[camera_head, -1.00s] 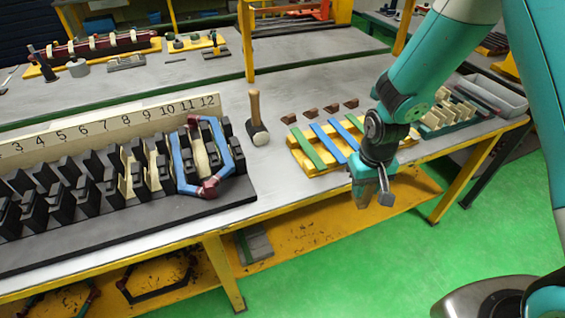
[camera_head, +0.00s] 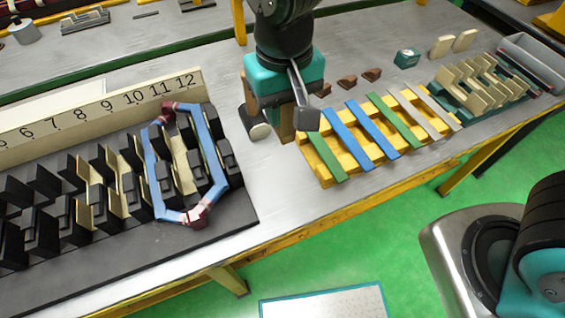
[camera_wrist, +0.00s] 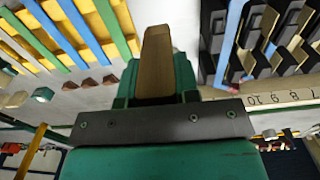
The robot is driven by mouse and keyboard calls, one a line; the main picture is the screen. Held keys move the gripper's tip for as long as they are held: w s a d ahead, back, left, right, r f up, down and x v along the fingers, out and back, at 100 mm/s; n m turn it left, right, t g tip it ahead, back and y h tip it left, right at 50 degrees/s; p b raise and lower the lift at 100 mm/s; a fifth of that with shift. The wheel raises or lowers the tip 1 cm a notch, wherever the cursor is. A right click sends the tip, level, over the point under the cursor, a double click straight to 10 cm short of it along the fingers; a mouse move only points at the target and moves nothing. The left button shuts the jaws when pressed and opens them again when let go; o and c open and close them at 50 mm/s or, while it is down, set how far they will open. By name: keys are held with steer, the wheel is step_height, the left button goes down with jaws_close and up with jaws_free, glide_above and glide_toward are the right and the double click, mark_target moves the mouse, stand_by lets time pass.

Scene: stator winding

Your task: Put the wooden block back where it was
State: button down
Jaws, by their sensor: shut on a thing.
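The wooden block (camera_wrist: 157,62) is a plain tan-brown piece, held between the green fingers of my gripper (camera_wrist: 156,90) in the wrist view. In the head view its lower part (camera_head: 287,124) shows under my gripper (camera_head: 284,97), pointing down over the grey bench. It hangs between the mallet and the left end of the yellow rack. I cannot tell whether its lower end touches the bench. Small dark-brown wedges (camera_head: 346,83) lie in a row behind the rack; my gripper may hide part of that row.
A mallet (camera_head: 258,123) stands just left of the block, partly behind my gripper. The yellow rack (camera_head: 315,167) with green and blue strips is to the right. The black slotted stator fixture (camera_head: 229,205) with a blue coil is at left. Bare bench lies in front of the mallet.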

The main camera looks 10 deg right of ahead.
step_height(320, 180, down, 17)
steer(key=shift+r+p, duration=0.1)
steer(key=shift+p, duration=0.7)
steer(key=shift+f, duration=0.2)
steer(key=c, duration=0.8)
jaws_free()
steer(key=shift+c, duration=0.2)
